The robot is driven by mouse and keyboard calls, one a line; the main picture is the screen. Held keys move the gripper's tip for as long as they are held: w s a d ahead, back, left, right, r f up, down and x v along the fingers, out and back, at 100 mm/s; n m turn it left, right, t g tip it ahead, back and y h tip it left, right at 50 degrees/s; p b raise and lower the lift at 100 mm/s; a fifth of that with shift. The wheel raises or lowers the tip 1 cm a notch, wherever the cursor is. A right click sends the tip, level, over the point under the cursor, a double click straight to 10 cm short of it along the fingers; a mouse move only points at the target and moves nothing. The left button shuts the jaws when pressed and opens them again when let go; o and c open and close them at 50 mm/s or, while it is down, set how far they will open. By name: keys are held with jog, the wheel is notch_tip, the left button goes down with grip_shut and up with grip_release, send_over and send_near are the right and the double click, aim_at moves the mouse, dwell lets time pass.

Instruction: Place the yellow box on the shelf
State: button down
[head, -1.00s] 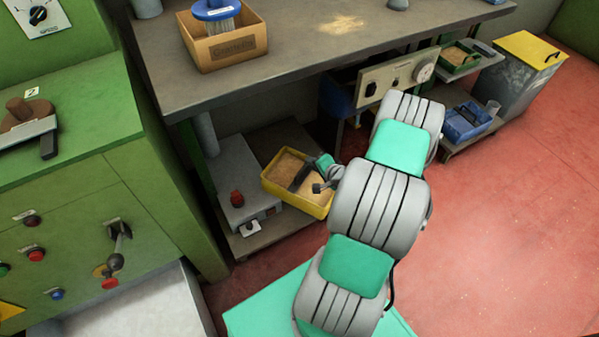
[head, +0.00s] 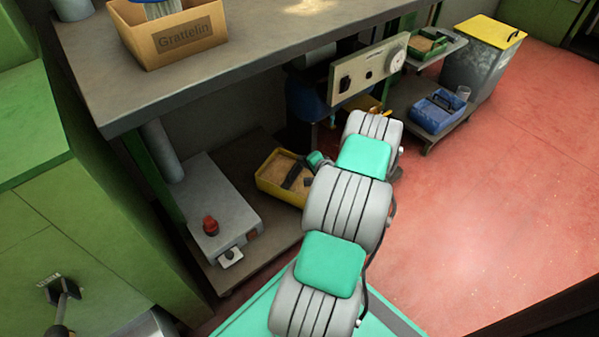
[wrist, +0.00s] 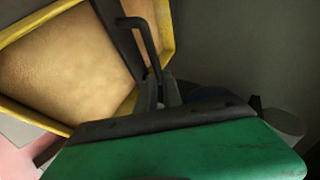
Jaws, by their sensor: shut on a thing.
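The yellow box (head: 264,184) holds light brown contents and has a dark handle bar across it. In the head view it is over the low shelf (head: 255,225) under the workbench, left of my arm. I cannot tell whether it rests on the shelf or hangs just above it. My gripper (wrist: 160,92) is shut on the box's dark handle in the wrist view, with the yellow box (wrist: 70,125) filling the upper left. In the head view my gripper (head: 302,181) is small and partly hidden by my arm.
A grey unit with a red button (head: 210,224) stands on the shelf's left. The workbench top (head: 240,55) overhangs it and carries a cardboard box (head: 170,38). A blue crate (head: 438,110) and a yellow-lidded bin (head: 480,60) stand right. The red floor at right is clear.

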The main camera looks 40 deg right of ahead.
aim_at(295, 176)
jog(key=shift+w+f+b, duration=0.1)
jog(key=shift+f+b, duration=0.8)
jog(key=shift+f, duration=0.95)
jog(key=c, duration=1.5)
grip_release()
jog(key=shift+r, duration=0.1)
